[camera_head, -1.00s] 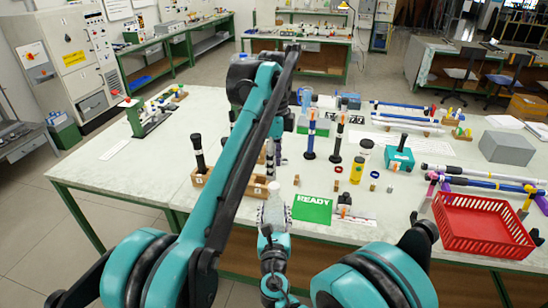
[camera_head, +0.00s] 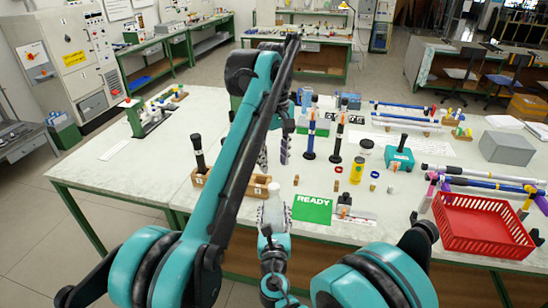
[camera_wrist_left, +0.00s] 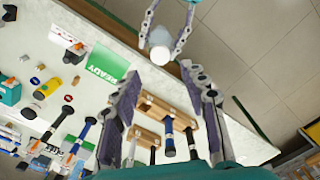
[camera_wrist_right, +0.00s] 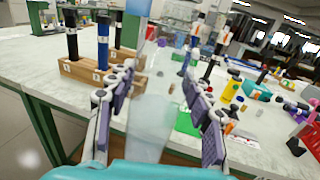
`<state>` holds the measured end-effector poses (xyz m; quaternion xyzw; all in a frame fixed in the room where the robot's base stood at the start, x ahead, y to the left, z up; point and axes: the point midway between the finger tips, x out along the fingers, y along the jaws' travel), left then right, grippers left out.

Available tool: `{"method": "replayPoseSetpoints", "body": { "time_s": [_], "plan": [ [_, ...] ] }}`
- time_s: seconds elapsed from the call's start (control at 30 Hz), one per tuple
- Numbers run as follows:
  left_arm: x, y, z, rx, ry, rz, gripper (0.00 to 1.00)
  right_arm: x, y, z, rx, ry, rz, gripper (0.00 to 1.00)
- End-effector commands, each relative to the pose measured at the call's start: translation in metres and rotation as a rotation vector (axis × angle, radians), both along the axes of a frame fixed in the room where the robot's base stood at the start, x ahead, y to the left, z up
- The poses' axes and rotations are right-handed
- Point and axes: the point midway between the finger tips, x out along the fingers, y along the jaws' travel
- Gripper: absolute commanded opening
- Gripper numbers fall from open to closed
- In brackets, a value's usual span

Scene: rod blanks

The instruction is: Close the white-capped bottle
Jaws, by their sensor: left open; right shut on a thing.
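The bottle (camera_head: 273,211) is translucent, upright and held near the table's front edge, left of the green READY mat. Its white cap (camera_head: 274,188) shows at the top, and as a pale round shape in the left wrist view (camera_wrist_left: 160,56). How tightly the cap sits cannot be told. My right gripper (camera_head: 272,228) is shut on the bottle; its fingers flank the body in the right wrist view (camera_wrist_right: 155,85), where the bottle's top is cut off. My left gripper (camera_head: 273,152) is open and empty above the cap, apart from it, its fingers (camera_wrist_left: 160,72) spread wide.
A wooden rack (camera_wrist_right: 108,62) with dark-topped rods stands close to the left of the bottle. The READY mat (camera_head: 312,208) lies to the right. Further right are a yellow can (camera_head: 357,170) and a red basket (camera_head: 474,222).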

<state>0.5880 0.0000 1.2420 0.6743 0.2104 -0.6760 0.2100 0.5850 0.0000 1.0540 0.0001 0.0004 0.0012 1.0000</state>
Motion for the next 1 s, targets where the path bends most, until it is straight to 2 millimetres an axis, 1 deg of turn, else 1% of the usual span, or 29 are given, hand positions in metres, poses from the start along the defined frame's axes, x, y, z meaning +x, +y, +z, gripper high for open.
{"method": "replayPoseSetpoints", "body": {
  "time_s": [0.03, 0.1, 0.2, 0.3, 0.73, 0.87, 1.0],
  "plan": [
    [0.000, 0.000, 0.001, 0.000, 0.000, 0.078, 0.44, 0.000, 0.000, 0.000, 0.000, 0.000, 0.000, 0.00],
    [0.000, 0.000, 0.002, 0.000, 0.000, 0.178, 0.44, 0.000, 0.000, 0.000, 0.000, 0.000, 0.000, 0.00],
    [0.000, 0.000, 0.002, 0.001, 0.000, 0.276, 0.44, 0.000, 0.000, 0.000, 0.000, 0.000, 0.000, 0.00],
    [0.000, 0.000, 0.003, 0.001, 0.000, 0.327, 0.44, 0.000, 0.000, 0.000, 0.000, 0.000, 0.000, 0.00],
    [0.000, 0.000, 0.000, 0.001, 0.000, 0.340, 0.44, 0.000, 0.000, 0.000, 0.000, 0.000, 0.000, 0.00],
    [0.000, 0.000, -0.012, 0.001, 0.000, 0.339, 0.44, 0.000, 0.000, 0.000, 0.000, 0.000, 0.000, 0.00],
    [0.000, 0.000, -0.034, 0.001, 0.000, 0.339, 0.44, 0.000, 0.000, 0.000, 0.000, 0.000, 0.000, 0.00]
  ]
}}
